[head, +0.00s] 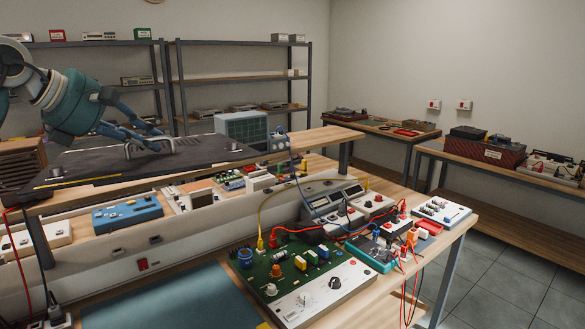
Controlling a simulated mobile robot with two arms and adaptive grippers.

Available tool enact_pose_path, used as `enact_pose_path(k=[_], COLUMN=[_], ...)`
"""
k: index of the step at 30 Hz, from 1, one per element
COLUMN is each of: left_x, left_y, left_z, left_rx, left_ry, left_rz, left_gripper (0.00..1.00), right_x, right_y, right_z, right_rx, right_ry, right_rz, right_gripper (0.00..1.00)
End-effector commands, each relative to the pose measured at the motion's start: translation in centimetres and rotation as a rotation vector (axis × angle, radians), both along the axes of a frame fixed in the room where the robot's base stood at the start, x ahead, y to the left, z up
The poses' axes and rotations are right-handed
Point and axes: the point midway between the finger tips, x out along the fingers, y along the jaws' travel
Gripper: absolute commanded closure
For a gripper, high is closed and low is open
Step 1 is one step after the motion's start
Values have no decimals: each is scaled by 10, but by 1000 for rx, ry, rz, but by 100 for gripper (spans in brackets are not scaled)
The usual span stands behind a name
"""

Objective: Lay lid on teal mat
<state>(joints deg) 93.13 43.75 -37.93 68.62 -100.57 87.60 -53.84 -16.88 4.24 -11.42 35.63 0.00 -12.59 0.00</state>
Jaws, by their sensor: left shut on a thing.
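The lid appears to be the wide dark panel (100,167) with a metal handle (163,146) at its middle, at the left of the head view. It lies over the raised wooden shelf of the bench; I cannot tell whether it touches the shelf. My left gripper (145,142) comes from above and is shut on the handle, with its fingers partly hiding it. The teal mat (165,303) lies flat on the bench at the bottom left; its visible part is bare. My right gripper is not in view.
A green circuit board (309,280) with knobs and wires stands right of the mat. An oscilloscope (243,128) stands by the panel's right end. A blue box (127,214) and other boards crowd the bench under the shelf. Loose cables hang at the front.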

Motion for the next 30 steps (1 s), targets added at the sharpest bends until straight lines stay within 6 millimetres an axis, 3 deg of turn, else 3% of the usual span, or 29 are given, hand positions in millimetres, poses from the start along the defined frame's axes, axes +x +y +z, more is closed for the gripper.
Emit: enact_pose_path(k=[8,14,21,30], left_x=[-11,-42,-102,-192], left_y=[-44,-79,-102,-109], left_z=[-74,-147,-222,-287], left_rx=[-3,-6,-5,-4], left_ry=[0,-2,-4,-2], left_rz=[-134,-252,-345,-389], left_gripper=[100,100,100,100], right_x=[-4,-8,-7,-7], right_y=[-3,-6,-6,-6], right_z=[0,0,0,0], right_rx=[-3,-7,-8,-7], right_ry=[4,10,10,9], right_rz=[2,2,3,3], right_gripper=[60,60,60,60])
